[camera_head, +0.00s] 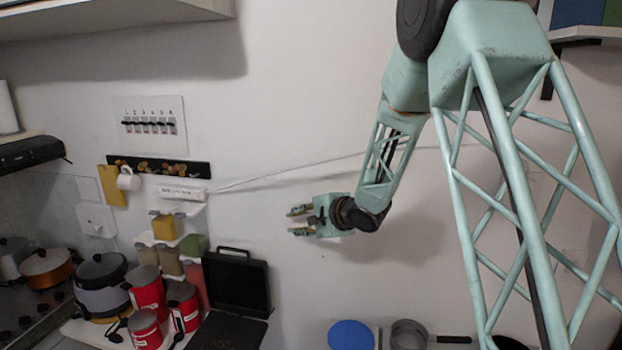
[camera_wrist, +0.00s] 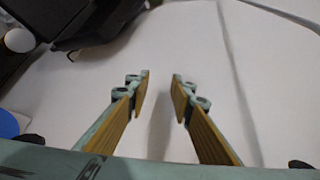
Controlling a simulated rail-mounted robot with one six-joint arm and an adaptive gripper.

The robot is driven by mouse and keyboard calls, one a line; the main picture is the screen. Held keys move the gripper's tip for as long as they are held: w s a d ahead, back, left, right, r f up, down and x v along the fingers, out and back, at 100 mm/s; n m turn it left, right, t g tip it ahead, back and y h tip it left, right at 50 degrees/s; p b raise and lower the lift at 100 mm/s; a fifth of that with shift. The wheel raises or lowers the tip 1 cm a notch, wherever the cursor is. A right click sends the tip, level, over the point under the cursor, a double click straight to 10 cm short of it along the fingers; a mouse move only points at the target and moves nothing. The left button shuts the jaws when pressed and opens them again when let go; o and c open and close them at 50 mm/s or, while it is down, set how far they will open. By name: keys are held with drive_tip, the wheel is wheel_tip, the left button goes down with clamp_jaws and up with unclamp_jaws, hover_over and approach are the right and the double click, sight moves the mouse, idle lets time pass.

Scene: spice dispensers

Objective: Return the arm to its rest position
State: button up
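My gripper (camera_head: 290,222) is at the middle of the head view, in front of the white wall and pointing left. My teal lattice arm reaches to it from the upper right. In the wrist view the two yellow-padded fingers (camera_wrist: 160,82) stand apart with nothing between them, so the gripper is open and empty. The spice dispensers (camera_head: 168,258) stand stacked at the lower left in the head view, well apart from the gripper. One yellow-filled dispenser (camera_head: 164,227) sits at the top of the stack.
An open black case (camera_head: 237,282) stands right of the dispensers. Red canisters (camera_head: 146,290) and pots (camera_head: 101,283) are at the lower left. A blue disc (camera_head: 351,335) and a pan (camera_head: 409,335) are at the bottom. A white cable (camera_head: 290,173) crosses the wall. The space around the gripper is clear.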

drive_tip(key=s+d+r+n+t+h+b, duration=0.1)
drive_tip(key=s+d+r+h+b, duration=0.2)
drive_tip(key=d, duration=0.4)
drive_tip(key=s+d+r+n+h+b, duration=0.2)
drive_tip(key=s+d+r, duration=0.2)
drive_tip(key=d, duration=0.3)
drive_tip(key=s+d+r+n+g+h+b, duration=0.1)
drive_tip(key=s+d+h+b, duration=0.1)
drive_tip(key=s+d, duration=0.45)
drive_tip(key=s+d+r+n+h+b, duration=0.15)
drive_tip(key=s+d, duration=0.25)
drive_tip(key=s, duration=0.6)
drive_tip(key=s+f+n+g+b, duration=0.2)
drive_tip(key=s+f+n+b, duration=0.1)
drive_tip(key=s, duration=1.8)
drive_tip(key=s+d+f+n+g+b, duration=0.1)
drive_tip(key=s+f+n+g+b, duration=0.2)
drive_tip(key=s, duration=1.8)
wheel_tip(320, 180, down, 4)
drive_tip(key=n+b, duration=0.1)
drive_tip(key=b, duration=0.2)
drive_tip(key=shift+d+f, duration=0.2)
drive_tip(key=shift+d, duration=0.1)
